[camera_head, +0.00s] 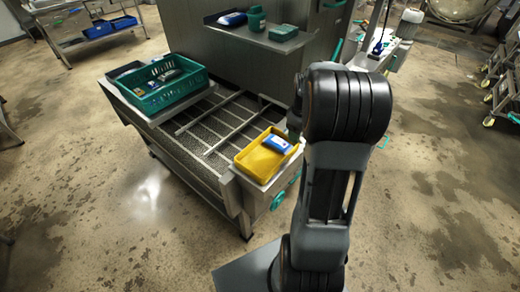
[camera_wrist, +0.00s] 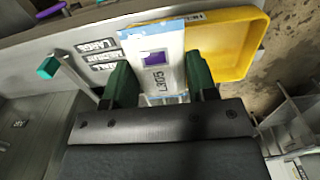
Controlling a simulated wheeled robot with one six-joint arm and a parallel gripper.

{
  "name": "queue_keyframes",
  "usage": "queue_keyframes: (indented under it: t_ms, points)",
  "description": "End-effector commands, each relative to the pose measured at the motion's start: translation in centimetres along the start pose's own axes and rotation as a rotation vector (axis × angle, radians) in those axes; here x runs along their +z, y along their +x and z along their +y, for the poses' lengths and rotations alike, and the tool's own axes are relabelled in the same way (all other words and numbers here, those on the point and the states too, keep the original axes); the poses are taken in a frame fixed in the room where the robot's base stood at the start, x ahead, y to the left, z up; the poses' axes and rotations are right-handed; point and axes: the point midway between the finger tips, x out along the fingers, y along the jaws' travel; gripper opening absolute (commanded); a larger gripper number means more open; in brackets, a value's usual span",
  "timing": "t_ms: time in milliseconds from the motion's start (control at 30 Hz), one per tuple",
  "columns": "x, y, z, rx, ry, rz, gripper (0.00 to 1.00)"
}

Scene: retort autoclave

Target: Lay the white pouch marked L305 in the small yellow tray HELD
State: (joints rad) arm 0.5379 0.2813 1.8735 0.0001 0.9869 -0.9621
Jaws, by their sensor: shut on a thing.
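The white pouch (camera_wrist: 152,40) marked L305, with blue edges and a purple patch, sits between the green fingers of my gripper (camera_wrist: 158,72) in the wrist view. The gripper is shut on it. The yellow tray (camera_wrist: 235,60) lies behind and to the right of the pouch there, with a partly covered label at its far side. In the head view the pouch (camera_head: 277,143) shows over the right part of the small yellow tray (camera_head: 257,166). I cannot tell whether it touches the tray floor. My arm hides most of the gripper in the head view.
A green crate (camera_head: 160,97) with several items stands at the left end of the metal bench. A bare metal grating (camera_head: 205,130) lies between crate and tray. A shelf (camera_head: 258,38) with several items is behind. Small label plates (camera_wrist: 103,56) are beside the tray.

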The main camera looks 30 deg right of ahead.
Motion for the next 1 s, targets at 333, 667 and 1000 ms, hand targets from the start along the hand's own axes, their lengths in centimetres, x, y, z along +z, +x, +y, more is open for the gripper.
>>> queue_keyframes:
  t_ms: [333, 667, 1000]
  points:
    - [-4.7, 3.0, -6.0, -0.004, -0.016, -0.004, 0.29]
    - [-7.7, 7.8, -9.7, -0.002, -0.009, -0.003, 0.29]
    - [-8.7, 9.8, -11.0, -0.002, -0.007, -0.003, 0.29]
